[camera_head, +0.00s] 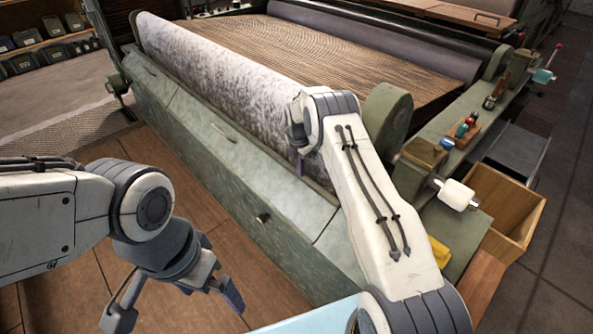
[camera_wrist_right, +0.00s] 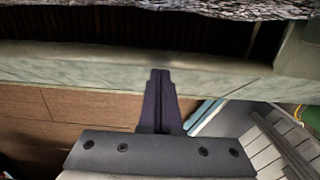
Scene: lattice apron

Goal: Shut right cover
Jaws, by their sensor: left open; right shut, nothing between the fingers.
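The loom's green front casing (camera_head: 190,150) runs diagonally below a speckled fabric roll (camera_head: 200,70). Its sloping top panel (camera_head: 265,165) has a small handle (camera_head: 223,132), and a dark knob (camera_head: 262,217) sits lower on the front face. I cannot tell which panel is the right cover; my right arm hides part of the casing's right end. My right gripper (camera_head: 298,163) is shut and empty near the roll's right part. In the right wrist view its fingers (camera_wrist_right: 160,75) overlap a pale green edge (camera_wrist_right: 90,72); contact is unclear. My left gripper (camera_head: 175,300) is open and empty above the floor.
A wooden box (camera_head: 505,212) stands open at right, beside a machine end with a white-handled roller (camera_head: 456,194). A dark gap (camera_wrist_right: 150,28) lies between fabric and green edge in the wrist view. Plank floor (camera_head: 215,210) in front is clear.

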